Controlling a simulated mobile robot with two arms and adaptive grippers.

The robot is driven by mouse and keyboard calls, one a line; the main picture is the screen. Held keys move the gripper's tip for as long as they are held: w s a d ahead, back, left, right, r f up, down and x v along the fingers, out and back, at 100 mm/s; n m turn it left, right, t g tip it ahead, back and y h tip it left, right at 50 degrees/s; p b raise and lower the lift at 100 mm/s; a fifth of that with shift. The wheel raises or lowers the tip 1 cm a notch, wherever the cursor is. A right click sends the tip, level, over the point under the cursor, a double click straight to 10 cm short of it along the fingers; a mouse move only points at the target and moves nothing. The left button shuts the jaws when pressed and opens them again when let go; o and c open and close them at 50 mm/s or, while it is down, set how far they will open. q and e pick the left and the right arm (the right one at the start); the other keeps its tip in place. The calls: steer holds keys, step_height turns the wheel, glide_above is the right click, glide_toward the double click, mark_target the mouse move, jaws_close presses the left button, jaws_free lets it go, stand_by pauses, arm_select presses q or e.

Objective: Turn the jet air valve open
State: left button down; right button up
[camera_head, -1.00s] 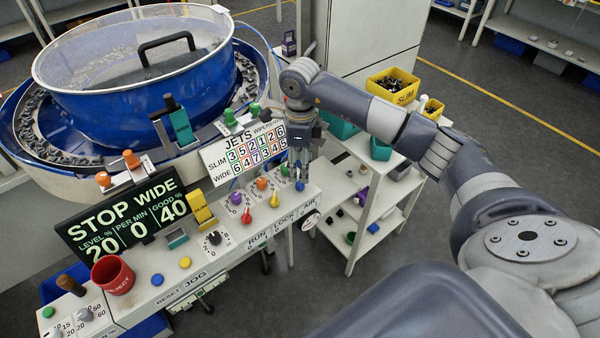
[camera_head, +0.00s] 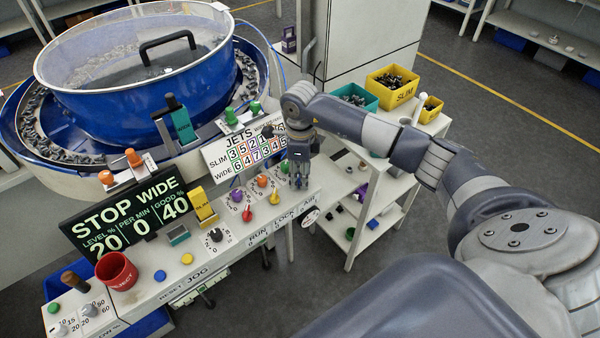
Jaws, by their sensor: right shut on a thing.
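The jet air valve (camera_head: 299,186) is a small blue knob at the right end of the white control panel, by the AIR label (camera_head: 308,203). It is mostly hidden by my right gripper (camera_head: 299,179). That gripper points down from above and is shut on the valve. The knob's turn angle cannot be made out. My left gripper is not in view.
Green, orange, purple, red and yellow knobs (camera_head: 274,199) stand close to the left of the gripper. The JETS board (camera_head: 243,150) stands just behind. A blue bowl feeder (camera_head: 130,100) is at the back left. A shelf cart with a yellow SLIM bin (camera_head: 392,88) stands to the right.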

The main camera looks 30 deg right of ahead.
steer(key=shift+m, duration=0.3)
steer(key=m+b, duration=0.1)
steer(key=m, duration=0.1)
steer(key=shift+m, duration=0.4)
steer(key=m+b, duration=0.1)
steer(key=m, duration=0.4)
steer(key=shift+b, duration=0.4)
steer(key=m, duration=0.5)
steer(key=shift+r+b, duration=0.1)
steer(key=shift+b, duration=0.2)
steer(key=m, duration=0.4)
steer(key=shift+w, duration=0.1)
steer(key=shift+m, duration=0.4)
steer(key=o, duration=1.1)
steer(key=shift+c, duration=0.2)
